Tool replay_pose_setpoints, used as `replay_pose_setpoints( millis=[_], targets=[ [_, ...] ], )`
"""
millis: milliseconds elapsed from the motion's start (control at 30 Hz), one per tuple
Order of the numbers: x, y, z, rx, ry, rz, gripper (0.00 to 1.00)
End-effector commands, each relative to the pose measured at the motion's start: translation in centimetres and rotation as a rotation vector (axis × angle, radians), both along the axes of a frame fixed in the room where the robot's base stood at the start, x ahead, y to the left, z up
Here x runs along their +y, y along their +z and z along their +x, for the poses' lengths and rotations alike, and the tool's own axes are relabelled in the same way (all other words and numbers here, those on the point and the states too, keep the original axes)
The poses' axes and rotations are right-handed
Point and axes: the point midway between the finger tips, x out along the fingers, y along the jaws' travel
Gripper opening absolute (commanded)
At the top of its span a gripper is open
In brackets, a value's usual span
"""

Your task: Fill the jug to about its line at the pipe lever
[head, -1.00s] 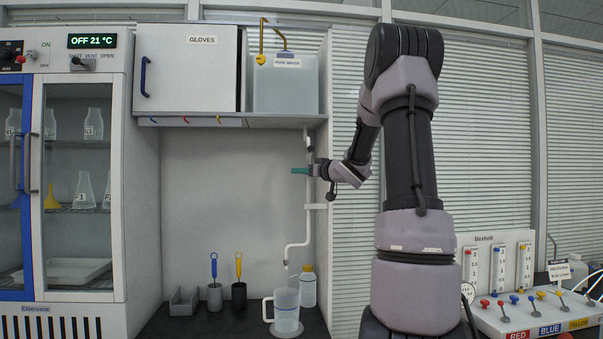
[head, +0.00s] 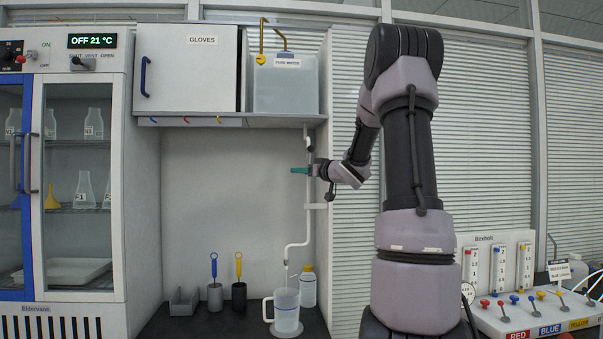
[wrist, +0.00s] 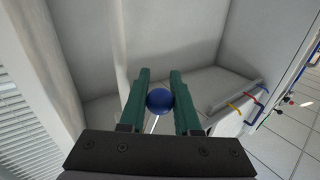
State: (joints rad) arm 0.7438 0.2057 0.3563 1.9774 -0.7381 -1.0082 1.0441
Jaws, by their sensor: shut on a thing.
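My gripper (head: 299,170) is beside the white pipe under the wall shelf. In the wrist view its green fingers (wrist: 160,101) are shut on the blue ball knob (wrist: 159,101) of the lever, whose thin rod shows below the knob. In the head view the knob is hidden. The white pipe (head: 305,225) runs down and bends left to a spout above the jug. The clear jug (head: 286,312) stands upright on a pale round base on the dark counter, handle to the left. Its line and water level are too small to read.
A white bottle with a yellow cap (head: 308,288) stands right behind the jug. The pure water tank (head: 286,90) sits on the shelf above, beside the gloves cabinet (head: 188,75).

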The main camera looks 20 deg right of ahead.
Motion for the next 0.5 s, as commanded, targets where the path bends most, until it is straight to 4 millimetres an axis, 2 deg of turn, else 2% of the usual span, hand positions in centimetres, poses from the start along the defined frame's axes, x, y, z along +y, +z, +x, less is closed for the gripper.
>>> replay_pose_setpoints(
  millis=[267, 500],
  targets=[
    [1.0, 0.4, 0.3, -0.038, 0.0, 0.14, 0.0],
    [2.3, 1.5, 0.7, -0.098, 0.0, 0.346, 0.0]
  ],
)
